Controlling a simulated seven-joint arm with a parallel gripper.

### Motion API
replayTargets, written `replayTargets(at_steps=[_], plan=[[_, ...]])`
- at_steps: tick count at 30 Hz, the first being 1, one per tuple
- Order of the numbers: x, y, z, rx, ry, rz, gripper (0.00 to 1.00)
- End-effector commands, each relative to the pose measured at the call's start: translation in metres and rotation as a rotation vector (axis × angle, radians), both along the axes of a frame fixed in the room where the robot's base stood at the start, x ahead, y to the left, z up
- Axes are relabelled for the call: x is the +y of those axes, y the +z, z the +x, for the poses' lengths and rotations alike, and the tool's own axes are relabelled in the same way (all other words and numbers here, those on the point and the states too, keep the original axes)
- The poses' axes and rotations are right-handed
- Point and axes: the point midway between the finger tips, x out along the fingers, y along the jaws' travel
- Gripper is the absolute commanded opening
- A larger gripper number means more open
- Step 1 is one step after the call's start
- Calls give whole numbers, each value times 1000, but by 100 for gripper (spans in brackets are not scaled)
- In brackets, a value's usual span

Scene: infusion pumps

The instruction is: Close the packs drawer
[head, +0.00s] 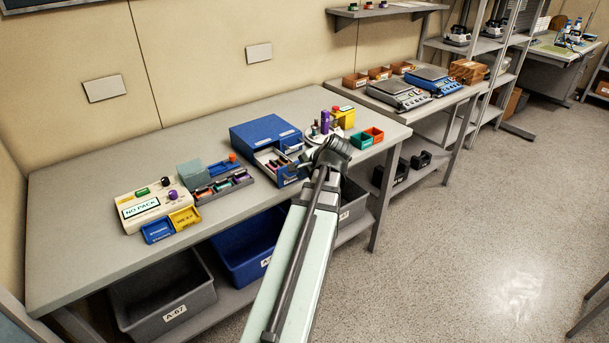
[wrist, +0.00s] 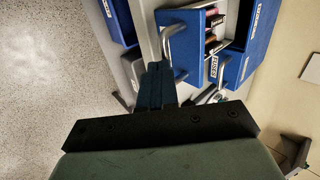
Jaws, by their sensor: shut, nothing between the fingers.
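A blue drawer cabinet (head: 268,131) stands on the grey bench. One drawer (head: 268,159) is pulled out at its front, with several small packs inside; I cannot read its label well enough to name it. In the wrist view the open drawer (wrist: 185,19) shows its blue front, a silver bar handle (wrist: 168,42) and packs behind it. My gripper (wrist: 157,68) is shut and empty, its fingertips close to the handle; I cannot tell if they touch. In the head view my arm's end hides the fingers.
A second, shut drawer with a handle (wrist: 247,68) sits beside the open one. A pump marked NO PACK (head: 140,206) and a grey tray of packs (head: 222,187) stand to the left. Green and orange bins (head: 366,138) stand right. Crates sit under the bench.

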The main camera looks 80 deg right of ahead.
Motion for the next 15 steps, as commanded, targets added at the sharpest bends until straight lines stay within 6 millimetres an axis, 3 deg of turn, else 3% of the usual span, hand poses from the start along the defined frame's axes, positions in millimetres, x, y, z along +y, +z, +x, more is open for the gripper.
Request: replayTargets(at_steps=[5, 15], plan=[[-14, 0, 12, 0, 2, 0, 0], [-65, 0, 62, 1, 4, 0, 0]])
